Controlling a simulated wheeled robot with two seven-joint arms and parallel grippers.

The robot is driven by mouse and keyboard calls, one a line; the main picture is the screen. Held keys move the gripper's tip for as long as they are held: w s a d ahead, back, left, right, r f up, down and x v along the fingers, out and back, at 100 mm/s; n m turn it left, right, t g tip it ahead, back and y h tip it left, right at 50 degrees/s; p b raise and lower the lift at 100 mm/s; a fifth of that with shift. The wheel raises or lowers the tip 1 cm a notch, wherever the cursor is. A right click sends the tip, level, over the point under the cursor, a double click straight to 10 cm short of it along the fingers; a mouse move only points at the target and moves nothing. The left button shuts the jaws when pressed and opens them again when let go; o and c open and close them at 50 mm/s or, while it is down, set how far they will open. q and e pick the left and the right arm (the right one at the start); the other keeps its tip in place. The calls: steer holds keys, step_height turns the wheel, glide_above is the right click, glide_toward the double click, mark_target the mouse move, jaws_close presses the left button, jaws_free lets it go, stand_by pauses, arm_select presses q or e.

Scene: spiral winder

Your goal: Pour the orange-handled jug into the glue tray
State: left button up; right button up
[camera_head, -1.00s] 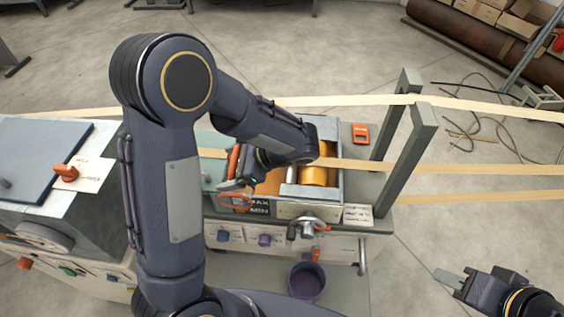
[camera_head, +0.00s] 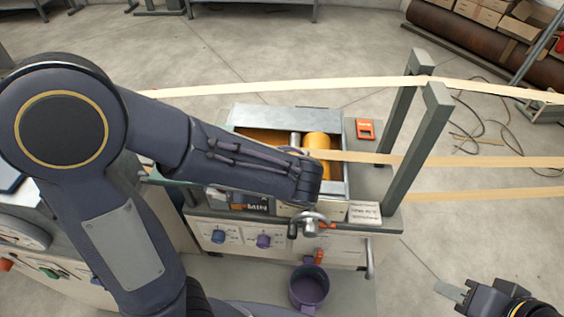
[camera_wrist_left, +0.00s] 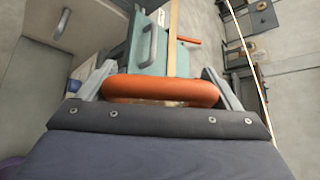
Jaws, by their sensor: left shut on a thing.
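The jug's orange handle (camera_wrist_left: 160,91) lies across my left gripper (camera_wrist_left: 160,84) in the left wrist view, between its grey fingers, which are shut on it. The jug's body is not clearly visible there. In the head view my left forearm covers this gripper and the jug. The glue tray (camera_head: 285,118) is a grey metal trough on the machine. It holds amber glue and a yellow roller (camera_head: 317,146); my left arm hides its front left part. My right gripper (camera_head: 450,289) is at the lower right, away from the machine; its finger gap is unclear.
Pale strips (camera_head: 400,159) run over the tray towards two grey posts (camera_head: 418,146) on its right. A tap (camera_head: 307,222) sits on the machine's front, with a purple pot (camera_head: 309,286) below. An orange tool (camera_head: 365,129) lies right of the tray. Open floor lies beyond.

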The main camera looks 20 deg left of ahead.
arm_select(q)
steer(key=shift+s+f+t, duration=0.15)
steer(key=shift+f+t, duration=0.05)
steer(key=shift+t, duration=0.1)
steer(key=shift+r+n+y, duration=0.25)
steer(key=shift+n+y, duration=0.05)
arm_select(e)
steer(key=shift+f, duration=0.65)
